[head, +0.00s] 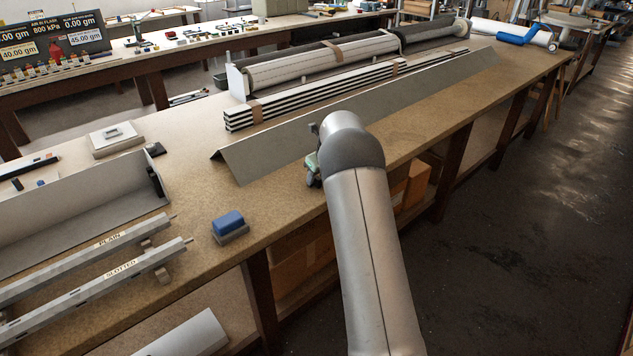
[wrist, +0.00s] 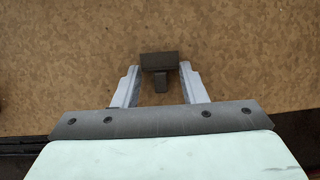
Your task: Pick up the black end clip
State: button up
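The black end clip (wrist: 160,61) shows in the wrist view as a small dark T-shaped piece over the brown bench surface, its wide bar away from me and its stem toward me. My gripper (wrist: 159,70) is open, with one pale finger on each side of the clip. A narrow gap shows between each finger and the clip, so I see no grip on it. The height of the fingers above the bench cannot be told. In the head view my arm hides the clip and most of the gripper.
A long grey angled profile (head: 362,108) and striped slats (head: 300,101) lie on the bench behind my arm. A blue block (head: 228,223) on a grey base, slotted and plain rails, and a grey tray (head: 60,205) are to the left. The bench's front edge runs close by.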

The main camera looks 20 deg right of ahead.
grip_shut()
jog(key=shift+r, duration=0.15)
